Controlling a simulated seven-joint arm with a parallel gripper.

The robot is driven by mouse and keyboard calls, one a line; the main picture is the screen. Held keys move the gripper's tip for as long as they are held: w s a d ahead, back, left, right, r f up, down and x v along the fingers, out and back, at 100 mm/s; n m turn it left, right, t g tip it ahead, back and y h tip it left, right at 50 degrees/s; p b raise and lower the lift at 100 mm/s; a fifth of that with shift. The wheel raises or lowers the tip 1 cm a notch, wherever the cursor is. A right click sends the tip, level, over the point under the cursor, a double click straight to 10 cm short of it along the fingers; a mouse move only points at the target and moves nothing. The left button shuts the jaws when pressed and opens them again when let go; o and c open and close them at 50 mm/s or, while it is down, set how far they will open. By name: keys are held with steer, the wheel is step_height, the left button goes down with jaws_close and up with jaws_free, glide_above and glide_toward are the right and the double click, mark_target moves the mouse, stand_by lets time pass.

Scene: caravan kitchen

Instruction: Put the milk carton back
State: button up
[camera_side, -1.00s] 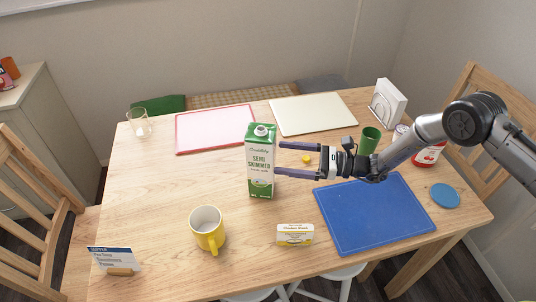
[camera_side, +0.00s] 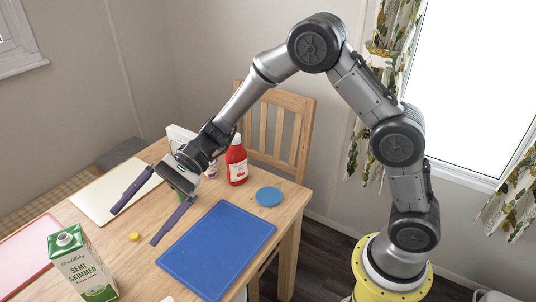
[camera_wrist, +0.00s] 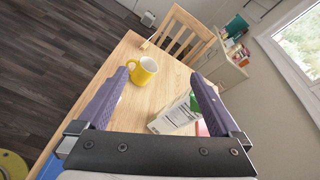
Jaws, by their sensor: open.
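The milk carton (camera_side: 84,268), white and green with "Semi Skimmed" on it, stands upright on the table at the lower left of the side view, its base cut off by the frame. A pale round spout shows on its top. In the wrist view the carton (camera_wrist: 172,116) lies partly behind the right finger. My gripper (camera_side: 133,228) is open and empty, above the table to the right of the carton and apart from it. In the wrist view its fingers (camera_wrist: 160,76) are spread wide with nothing between them in contact.
A blue board (camera_side: 218,248), blue disc (camera_side: 269,196) and red bottle (camera_side: 237,162) are right of my gripper. A small yellow disc (camera_side: 134,236) lies near the fingertips. A cream board (camera_side: 108,194) and red-edged board (camera_side: 20,254) lie left. The wrist view shows a yellow mug (camera_wrist: 144,70).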

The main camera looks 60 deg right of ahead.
steer(key=s+d+r+n+t+h, duration=0.2)
steer(key=s+d+n+h, duration=0.4)
steer(key=s+d, duration=0.6)
steer(key=s+d+r+n+t+h, duration=0.3)
steer(key=s+d+n+h, duration=0.3)
steer(key=s+d, duration=0.7)
steer(key=shift+s+d+r+n+h, duration=0.3)
steer(key=shift+d+r+h, duration=0.15)
steer(key=shift+d+h, duration=0.7)
